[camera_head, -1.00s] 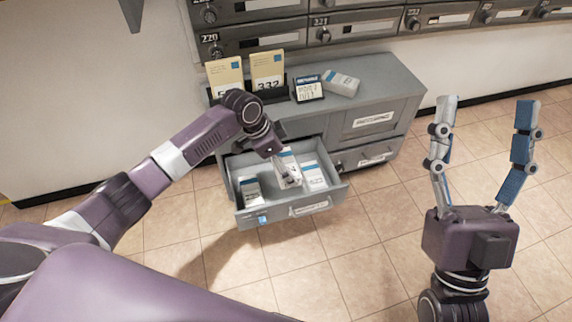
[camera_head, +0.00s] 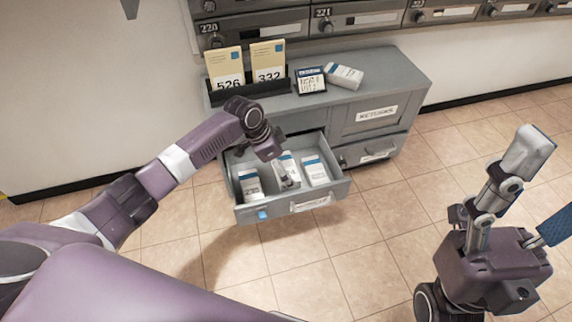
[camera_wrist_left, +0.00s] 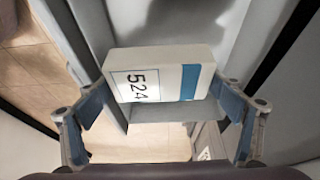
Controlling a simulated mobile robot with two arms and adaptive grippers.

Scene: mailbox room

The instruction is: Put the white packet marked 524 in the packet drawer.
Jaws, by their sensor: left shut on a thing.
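The white packet marked 524 (camera_wrist_left: 147,78), with a blue stripe, shows between my left gripper's blue-padded fingers in the left wrist view. My left gripper (camera_head: 286,180) is shut on it, low inside the open drawer (camera_head: 283,210) in the head view. There the packet (camera_head: 288,158) is partly hidden by the gripper; I cannot tell whether it touches the drawer floor. One white packet (camera_head: 250,186) lies to its left in the drawer and another (camera_head: 316,171) to its right. My right gripper (camera_head: 541,188) is open and empty at the right, away from the cabinet.
A closed drawer (camera_head: 375,150) is to the right. Mailboxes line the wall above. The tiled floor in front is clear.

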